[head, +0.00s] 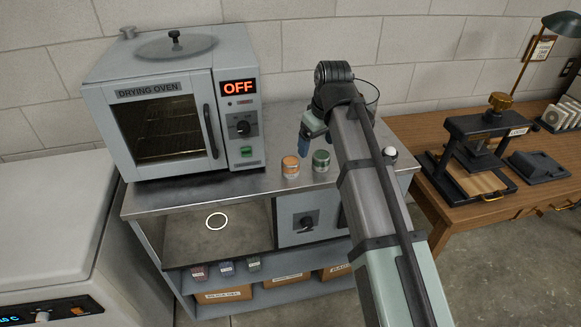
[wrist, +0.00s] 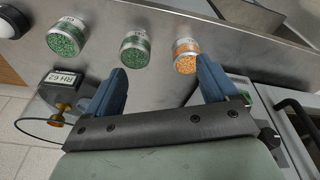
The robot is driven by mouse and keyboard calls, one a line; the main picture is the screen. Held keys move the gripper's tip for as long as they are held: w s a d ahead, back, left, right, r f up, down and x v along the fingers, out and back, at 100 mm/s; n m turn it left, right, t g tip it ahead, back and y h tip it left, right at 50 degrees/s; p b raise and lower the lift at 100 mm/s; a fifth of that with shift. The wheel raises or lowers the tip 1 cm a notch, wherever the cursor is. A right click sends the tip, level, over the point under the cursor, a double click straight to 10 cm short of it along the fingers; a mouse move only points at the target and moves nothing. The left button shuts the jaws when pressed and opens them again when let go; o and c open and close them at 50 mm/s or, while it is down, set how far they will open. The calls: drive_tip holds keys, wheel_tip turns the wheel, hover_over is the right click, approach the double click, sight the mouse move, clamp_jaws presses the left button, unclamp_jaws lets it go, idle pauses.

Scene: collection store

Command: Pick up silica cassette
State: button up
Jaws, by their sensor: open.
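Small clear canisters with metal lids, filled with coloured beads, stand on the steel bench top; I take these for the silica cassettes. An orange one (head: 290,167) and a green one (head: 321,161) show in the head view. The wrist view shows the orange one (wrist: 186,58), a green one (wrist: 135,48) and another green one (wrist: 65,38). My gripper (head: 305,146) is open and empty, fingers pointing down just behind the canisters. In the wrist view my gripper (wrist: 163,64) has the orange canister beyond its right fingertip and a green one beyond its left.
A drying oven (head: 168,110) marked OFF stands left on the bench (head: 215,190). A white knob (head: 390,152) sits right of my arm. A wooden table (head: 440,190) with a press is farther right.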

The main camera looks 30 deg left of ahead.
sight(290, 160)
drive_tip(key=s+a+r, duration=0.2)
drive_tip(key=a+r, duration=0.2)
drive_tip(key=shift+y, duration=0.5)
drive_tip(key=x, duration=0.8)
drive_tip(key=shift+d+f, duration=0.2)
drive_tip(key=shift+f, duration=0.2)
drive_tip(key=shift+s+a+x, duration=0.15)
drive_tip(key=shift+s+x, duration=0.05)
drive_tip(key=shift+x, duration=0.8)
drive_tip(key=shift+s+a+x, duration=0.15)
drive_tip(key=shift+s+x, duration=0.05)
drive_tip(key=shift+x, duration=0.85)
drive_tip(key=shift+w+a+f, duration=0.1)
drive_tip(key=shift+a+f, duration=0.05)
drive_tip(key=shift+f, duration=0.4)
drive_tip(key=shift+c, duration=0.4)
drive_tip(key=c, duration=1.1)
